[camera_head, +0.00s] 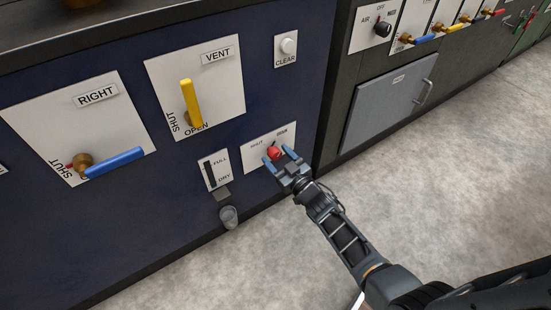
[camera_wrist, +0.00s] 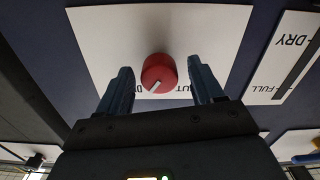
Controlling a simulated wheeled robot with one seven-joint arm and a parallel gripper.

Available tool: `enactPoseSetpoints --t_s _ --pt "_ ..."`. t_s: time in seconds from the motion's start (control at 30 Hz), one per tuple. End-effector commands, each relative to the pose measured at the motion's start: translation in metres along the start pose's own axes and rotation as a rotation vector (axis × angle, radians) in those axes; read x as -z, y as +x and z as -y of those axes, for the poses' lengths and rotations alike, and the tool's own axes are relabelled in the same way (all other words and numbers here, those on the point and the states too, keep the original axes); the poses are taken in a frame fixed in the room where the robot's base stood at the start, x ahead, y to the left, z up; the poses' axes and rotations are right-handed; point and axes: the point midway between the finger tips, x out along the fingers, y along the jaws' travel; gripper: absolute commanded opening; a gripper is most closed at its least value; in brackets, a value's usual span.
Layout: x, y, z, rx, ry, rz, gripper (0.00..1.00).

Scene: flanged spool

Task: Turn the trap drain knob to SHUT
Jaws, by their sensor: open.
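The trap drain knob (camera_head: 273,153) is a red round knob on a white plate (camera_head: 252,167) low on the dark blue panel. The plate has a SHUT label on the left and another, partly covered label on the right. In the wrist view the knob (camera_wrist: 158,72) shows a white pointer line slanting to the lower left, away from the partly hidden SHUT lettering at its right. My gripper (camera_head: 279,159) is open at the plate. Its two blue fingers (camera_wrist: 161,90) stand on either side of the knob, with visible gaps. Contact cannot be seen.
A FULL/DRY gauge (camera_head: 209,172) sits left of the plate, with a grey cup-like part (camera_head: 229,216) below it. The yellow VENT handle (camera_head: 191,102) and blue RIGHT handle (camera_head: 114,162) are further up and left. Bare floor (camera_head: 440,170) lies to the right.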

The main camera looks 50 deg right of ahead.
Motion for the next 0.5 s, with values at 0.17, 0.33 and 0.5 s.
enactPoseSetpoints --t_s 0.17,0.33,0.5 --pt "-0.0001 0.0097 -0.0002 0.0 -0.001 0.0 0.67" --pt "0.0003 0.0101 0.0 0.0 -0.001 0.0 0.67" --pt "0.0003 0.0099 0.0 0.0 0.0 0.0 0.57"
